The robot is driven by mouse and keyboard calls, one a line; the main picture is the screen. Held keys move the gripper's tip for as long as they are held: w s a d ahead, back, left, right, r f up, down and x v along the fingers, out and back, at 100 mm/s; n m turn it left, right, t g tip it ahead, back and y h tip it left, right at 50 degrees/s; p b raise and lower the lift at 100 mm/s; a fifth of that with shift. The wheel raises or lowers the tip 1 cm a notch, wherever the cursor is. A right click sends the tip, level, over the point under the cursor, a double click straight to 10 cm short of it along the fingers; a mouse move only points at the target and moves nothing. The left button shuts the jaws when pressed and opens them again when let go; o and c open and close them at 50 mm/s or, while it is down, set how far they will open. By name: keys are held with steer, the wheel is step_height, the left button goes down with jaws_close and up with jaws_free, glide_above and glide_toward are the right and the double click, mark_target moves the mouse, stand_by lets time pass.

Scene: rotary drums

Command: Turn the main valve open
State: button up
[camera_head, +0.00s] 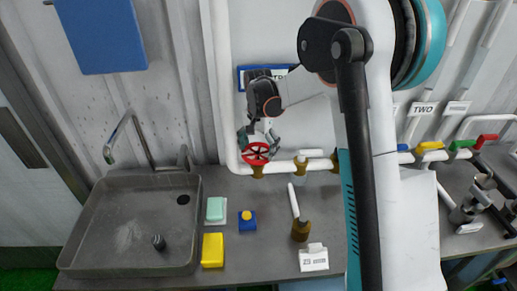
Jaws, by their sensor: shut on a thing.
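A red round valve wheel (255,154) stands on a brass fitting on the white pipe along the back of the counter, left of the picture's middle. My gripper (258,142) is right at the wheel's upper rim, with dark fingers on either side of it. It is shut on the red wheel. The exact contact of the fingertips is too small to see. My arm hides part of the pipe and wall to the right.
A sink (130,225) with a faucet is at the left. A green block (215,208), yellow sponge (212,250), blue-yellow item (247,220) and brass-based handle (301,230) stand on the counter. Yellow (431,146), green (462,145) and red (487,139) handles are at right.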

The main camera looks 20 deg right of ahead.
mark_target(257, 151)
steer(key=shift+a+f, duration=0.1)
steer(key=shift+f, duration=0.05)
steer(key=o, duration=0.7)
steer(key=shift+o, duration=1.2)
steer(key=shift+w+a, duration=0.1)
steer(key=shift+w, duration=0.05)
step_height(257, 151, up, 12)
